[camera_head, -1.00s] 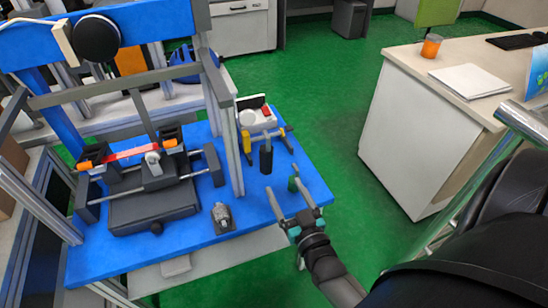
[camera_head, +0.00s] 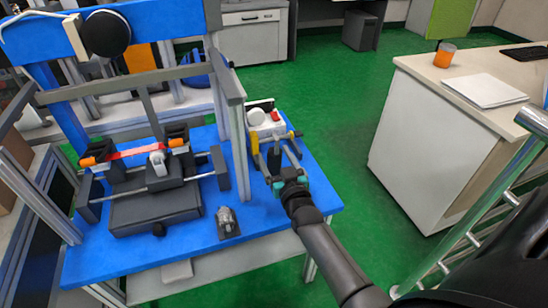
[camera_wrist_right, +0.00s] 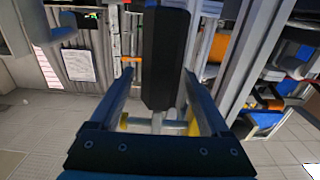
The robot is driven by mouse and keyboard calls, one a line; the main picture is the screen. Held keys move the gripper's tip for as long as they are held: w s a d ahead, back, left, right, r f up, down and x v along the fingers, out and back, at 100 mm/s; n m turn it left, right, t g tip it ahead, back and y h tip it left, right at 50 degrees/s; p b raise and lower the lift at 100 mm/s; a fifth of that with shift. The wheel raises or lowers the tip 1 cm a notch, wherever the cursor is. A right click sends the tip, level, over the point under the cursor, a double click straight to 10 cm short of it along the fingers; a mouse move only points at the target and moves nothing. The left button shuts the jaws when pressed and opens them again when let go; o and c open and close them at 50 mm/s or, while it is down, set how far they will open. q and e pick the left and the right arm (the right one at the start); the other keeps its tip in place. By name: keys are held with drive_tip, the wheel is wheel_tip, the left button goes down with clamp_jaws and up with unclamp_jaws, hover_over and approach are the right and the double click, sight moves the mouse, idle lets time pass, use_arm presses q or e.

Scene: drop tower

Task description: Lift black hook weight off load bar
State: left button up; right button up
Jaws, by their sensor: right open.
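The black hook weight (camera_head: 274,157) is upright at the right side of the blue table, partly hidden by my right gripper. In the right wrist view the weight (camera_wrist_right: 165,55) is a long black block between my two fingers. A pale horizontal bar (camera_wrist_right: 172,127) with yellow parts at its ends, apparently the load bar, shows below the weight. My right gripper (camera_head: 276,152) is open, with a finger on either side of the weight. A gap shows beside the weight, and I cannot tell whether either finger touches it. My left gripper is not in view.
A grey upright post (camera_head: 237,150) of the tower frame stands just left of my right gripper. A white device with a red part (camera_head: 265,117) sits behind it.

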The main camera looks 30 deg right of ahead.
drive_tip(key=shift+w+d, duration=0.1)
drive_tip(key=shift+w, duration=0.2)
clamp_jaws()
idle(0.6)
idle(0.7)
drive_tip(key=c, duration=0.7)
unclamp_jaws()
clamp_jaws()
